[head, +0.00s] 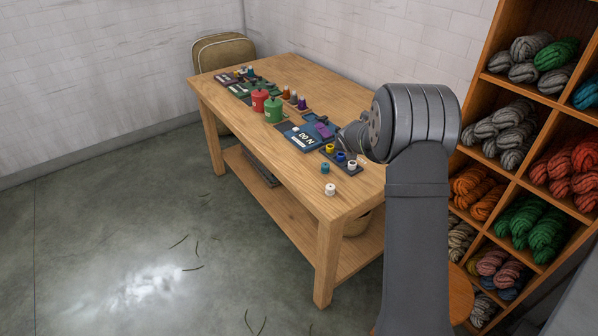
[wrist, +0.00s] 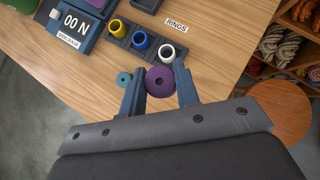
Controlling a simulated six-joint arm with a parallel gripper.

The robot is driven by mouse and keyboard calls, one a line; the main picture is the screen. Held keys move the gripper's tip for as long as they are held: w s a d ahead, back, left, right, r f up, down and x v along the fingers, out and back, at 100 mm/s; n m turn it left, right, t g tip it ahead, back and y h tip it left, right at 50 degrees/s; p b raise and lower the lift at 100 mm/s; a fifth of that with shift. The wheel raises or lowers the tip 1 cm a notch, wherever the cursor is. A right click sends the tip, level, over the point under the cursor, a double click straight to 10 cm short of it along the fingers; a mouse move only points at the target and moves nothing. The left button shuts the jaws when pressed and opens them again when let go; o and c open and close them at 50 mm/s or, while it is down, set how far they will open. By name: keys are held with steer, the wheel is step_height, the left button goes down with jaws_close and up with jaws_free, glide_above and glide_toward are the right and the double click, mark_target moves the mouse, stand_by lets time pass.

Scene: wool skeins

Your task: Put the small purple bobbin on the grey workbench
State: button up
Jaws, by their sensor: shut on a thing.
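The small purple bobbin (wrist: 161,81) sits between the two fingers of my gripper (wrist: 159,80), which is shut on it, in the wrist view. I cannot tell how high it is above the wooden table (wrist: 225,60). In the head view my arm hides the bobbin and the fingertips. No workbench that is clearly grey shows; the table top is light wood (head: 310,195). A grey surface (head: 572,305) shows at the lower right corner of the head view, cut off, and I cannot tell what it is.
A dark rings tray with yellow, blue (wrist: 140,41) and white (wrist: 173,52) rings lies just beyond my gripper. A white bobbin (head: 330,189) stands near the table corner. Wool shelves (head: 520,150) stand at the right.

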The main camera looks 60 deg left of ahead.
steer(key=s+a+n, duration=0.1)
steer(key=s+a, duration=0.4)
steer(key=shift+a+f+g+y, duration=0.3)
steer(key=shift+a+g, duration=0.1)
steer(key=s+a+f, duration=0.2)
steer(key=a, duration=0.1)
steer(key=s+a+f, duration=0.2)
steer(key=a, duration=0.1)
steer(key=s+a+f, duration=0.2)
steer(key=a+f, duration=0.1)
steer(key=shift+a, duration=0.3)
steer(key=shift+s+a+f, duration=0.1)
steer(key=shift+s+f, duration=0.05)
steer(key=shift+f, duration=1.65)
steer(key=shift+f, duration=0.2)
steer(key=o, duration=1)
steer(key=shift+o, duration=0.2)
